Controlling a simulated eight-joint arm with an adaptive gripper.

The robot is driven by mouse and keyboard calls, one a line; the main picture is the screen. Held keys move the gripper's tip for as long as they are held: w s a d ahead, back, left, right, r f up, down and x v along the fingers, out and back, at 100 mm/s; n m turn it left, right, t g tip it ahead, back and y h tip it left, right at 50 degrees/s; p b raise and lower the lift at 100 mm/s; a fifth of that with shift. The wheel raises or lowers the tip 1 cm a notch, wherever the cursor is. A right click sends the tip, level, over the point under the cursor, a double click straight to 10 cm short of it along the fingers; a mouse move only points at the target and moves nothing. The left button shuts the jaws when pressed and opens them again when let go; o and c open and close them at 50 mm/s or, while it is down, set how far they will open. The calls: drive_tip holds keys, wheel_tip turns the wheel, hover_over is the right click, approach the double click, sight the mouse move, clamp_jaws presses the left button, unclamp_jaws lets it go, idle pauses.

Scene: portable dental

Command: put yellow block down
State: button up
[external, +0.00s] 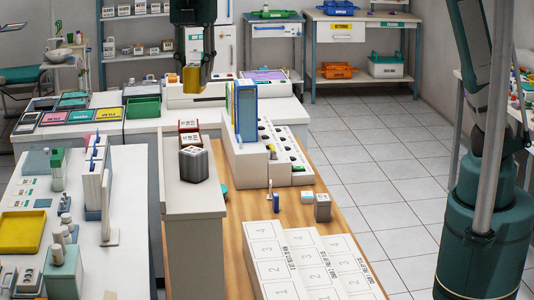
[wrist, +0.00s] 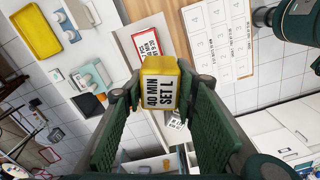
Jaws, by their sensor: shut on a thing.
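The yellow block (external: 192,79) is held at the tips of my gripper (external: 196,68), at the upper middle of the external view. In the wrist view the yellow block (wrist: 158,64) sits between the two green fingers of my gripper (wrist: 160,92). Its white label reads "40 MIN SET 1". The fingers are shut on its sides. In the external view the block appears above the white counter area at the back. I cannot tell its exact height there.
A grey block (external: 194,164) and red-topped blocks (external: 189,125) stand on a narrow raised ledge (external: 200,203). A blue and green upright holder (external: 242,108) stands right of it. Numbered white steps (external: 300,262) fill the front of the wooden table. A yellow tray (external: 22,231) lies left.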

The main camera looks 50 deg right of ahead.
drive_tip(key=w+d+m+b, duration=0.3)
drive_tip(key=w+d+b, duration=0.15)
drive_tip(key=d, duration=1.05)
drive_tip(key=w+d+m+b, duration=0.2)
drive_tip(key=w+d+b, duration=0.25)
drive_tip(key=d, duration=1.15)
wheel_tip(320, 180, down, 43)
drive_tip(key=p, duration=0.1)
drive_tip(key=shift+w+a, duration=0.15)
drive_tip(key=shift+w, duration=0.2)
drive_tip(key=shift+f+b, duration=0.3)
drive_tip(key=shift+f, duration=2.75)
drive_tip(key=shift+f, duration=1.9)
drive_tip(key=shift+f+b, duration=0.15)
drive_tip(key=shift+b, duration=0.2)
